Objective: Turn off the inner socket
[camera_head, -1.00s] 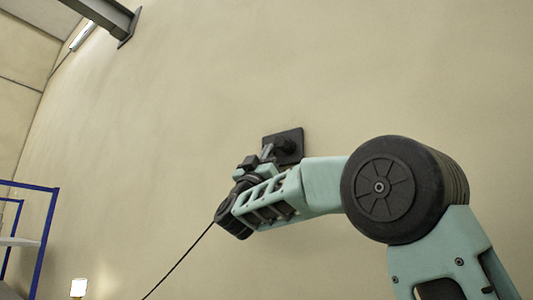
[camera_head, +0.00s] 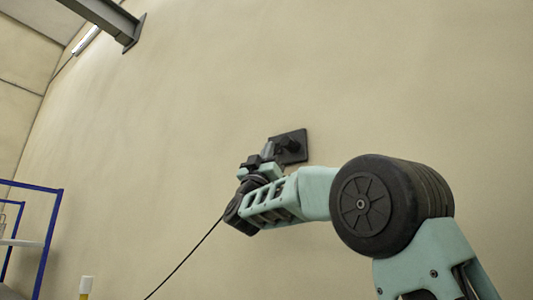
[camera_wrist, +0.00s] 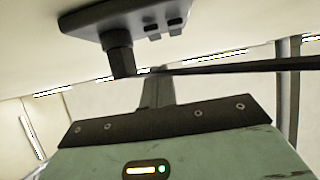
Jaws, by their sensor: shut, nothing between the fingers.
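A dark square socket plate (camera_head: 300,150) is on the beige wall, with a round black piece (camera_head: 288,144) sticking out of it. In the wrist view the plate (camera_wrist: 100,14) is at the top, with the black piece (camera_wrist: 121,54) jutting down and two small dark switch-like parts (camera_wrist: 163,27) beside it. My gripper (camera_head: 267,151) is just left of the plate in the head view. In the wrist view its narrow shut fingers (camera_wrist: 158,80) point toward the plate, just right of the black piece, with nothing held. Whether the fingertips touch anything cannot be told.
A thin black cable (camera_head: 185,260) runs down-left from near my gripper; its upper end is hidden. A dark bar or cable (camera_wrist: 240,66) crosses the wrist view behind the fingers. A blue-framed shelf (camera_head: 50,240) stands at far left, a grey beam (camera_head: 105,18) above. The wall around is bare.

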